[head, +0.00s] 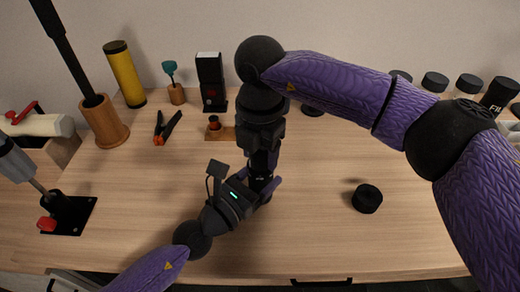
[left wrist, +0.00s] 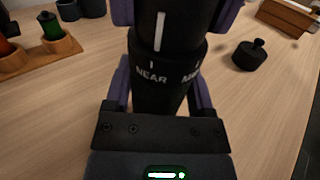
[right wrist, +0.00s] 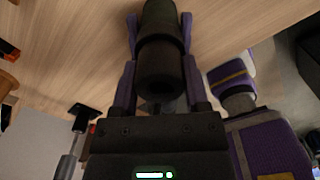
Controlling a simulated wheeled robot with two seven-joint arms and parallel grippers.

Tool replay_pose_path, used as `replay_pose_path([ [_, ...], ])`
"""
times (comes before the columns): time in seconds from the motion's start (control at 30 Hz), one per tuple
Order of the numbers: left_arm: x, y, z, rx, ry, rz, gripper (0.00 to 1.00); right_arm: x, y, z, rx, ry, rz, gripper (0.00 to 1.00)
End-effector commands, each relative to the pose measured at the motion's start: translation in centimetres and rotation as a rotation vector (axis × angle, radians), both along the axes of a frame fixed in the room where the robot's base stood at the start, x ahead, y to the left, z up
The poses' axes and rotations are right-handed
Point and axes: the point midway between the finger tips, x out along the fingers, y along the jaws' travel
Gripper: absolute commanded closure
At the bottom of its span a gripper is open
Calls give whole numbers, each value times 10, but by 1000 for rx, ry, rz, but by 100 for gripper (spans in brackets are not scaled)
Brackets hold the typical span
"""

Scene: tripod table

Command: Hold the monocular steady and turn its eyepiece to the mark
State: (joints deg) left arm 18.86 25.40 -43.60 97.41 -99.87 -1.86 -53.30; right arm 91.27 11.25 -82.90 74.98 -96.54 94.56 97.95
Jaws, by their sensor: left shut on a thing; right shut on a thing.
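The black monocular (head: 260,168) stands upright between my two grippers, largely hidden by them in the head view. My left gripper (head: 264,187) is shut around its lower part, from the front. My right gripper (head: 263,152) is shut on its upper part, from above. In the left wrist view, the monocular (left wrist: 168,52) has a long white line on its upper part. The ring below carries the word NEAR and a partly hidden word starting with M. The white line lies between the two words, nearer NEAR. In the right wrist view, the monocular (right wrist: 160,62) sits between the fingers.
A round black cap with a knob (head: 367,198) lies to the right on the wooden table (head: 330,235). The front right of the table is clear.

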Motion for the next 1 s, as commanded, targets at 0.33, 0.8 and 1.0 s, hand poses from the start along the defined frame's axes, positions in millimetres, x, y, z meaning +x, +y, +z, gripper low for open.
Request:
replay_pose_path([
  [0.33,0,0,0,1,1,0,100,0,0,1,1,0,208,100],
  [0.8,0,0,-1,1,2,0,100,0,-1,1,1,-1,654,100],
  [1.0,0,0,-1,1,2,1,100,0,-2,1,1,-1,844,100],
])
